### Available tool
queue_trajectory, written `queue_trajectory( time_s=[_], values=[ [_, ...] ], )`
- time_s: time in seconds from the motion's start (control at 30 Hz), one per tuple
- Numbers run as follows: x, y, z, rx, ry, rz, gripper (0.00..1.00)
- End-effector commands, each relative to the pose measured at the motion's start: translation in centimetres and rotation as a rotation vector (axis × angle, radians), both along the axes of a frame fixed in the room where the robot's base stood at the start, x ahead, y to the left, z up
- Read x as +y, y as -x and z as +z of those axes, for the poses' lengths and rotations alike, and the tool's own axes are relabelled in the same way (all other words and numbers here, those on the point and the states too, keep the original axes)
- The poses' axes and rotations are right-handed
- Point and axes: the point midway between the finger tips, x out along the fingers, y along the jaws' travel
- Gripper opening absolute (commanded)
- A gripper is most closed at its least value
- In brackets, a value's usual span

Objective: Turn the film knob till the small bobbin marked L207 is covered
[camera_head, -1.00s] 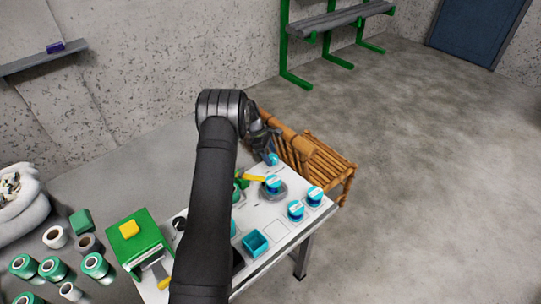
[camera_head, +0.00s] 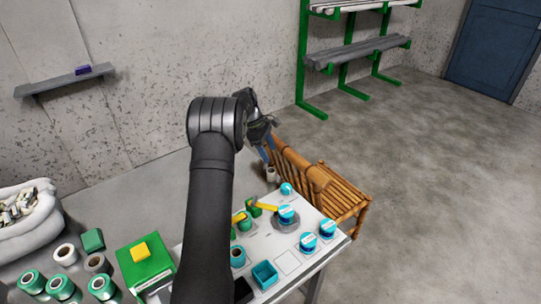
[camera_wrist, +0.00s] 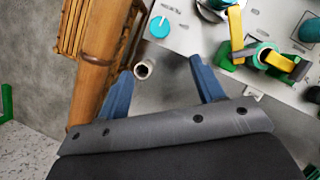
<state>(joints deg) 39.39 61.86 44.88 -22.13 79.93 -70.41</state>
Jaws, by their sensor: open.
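On the white table (camera_head: 288,262), a cyan-capped bobbin (camera_head: 286,214) sits on a round grey disc beside a yellow arm (camera_head: 266,207). Two more cyan bobbins stand near the right edge, one of them here (camera_head: 327,228). No label is legible, so I cannot tell which is L207. A small cyan round piece (camera_head: 287,188) is at the table's back corner; in the wrist view it is a cyan disc (camera_wrist: 160,28) with a pale line, possibly the film knob. My gripper (camera_head: 267,160) is open and empty beyond that edge, its blue fingers (camera_wrist: 165,88) apart.
A pale hollow roll (camera_wrist: 143,69) shows between my fingers, beyond the table edge. A bamboo chair (camera_head: 325,185) stands close by my gripper. Open floor lies right.

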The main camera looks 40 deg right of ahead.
Motion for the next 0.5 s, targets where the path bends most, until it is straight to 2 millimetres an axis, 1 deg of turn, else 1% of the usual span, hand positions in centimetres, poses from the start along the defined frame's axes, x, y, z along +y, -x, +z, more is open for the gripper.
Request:
queue_trajectory(
  time_s=[0.23,0.33,0.43,0.5],
  values=[
    [0.0,0.0,0.0,-0.002,0.001,-0.001,0.62],
    [-0.1,0.5,-0.2,-0.035,0.002,-0.037,0.62],
    [-0.3,1.7,-0.5,-0.134,0.007,-0.149,0.62],
    [-0.3,3.0,-0.7,-0.241,0.012,-0.280,0.62]
  ],
)
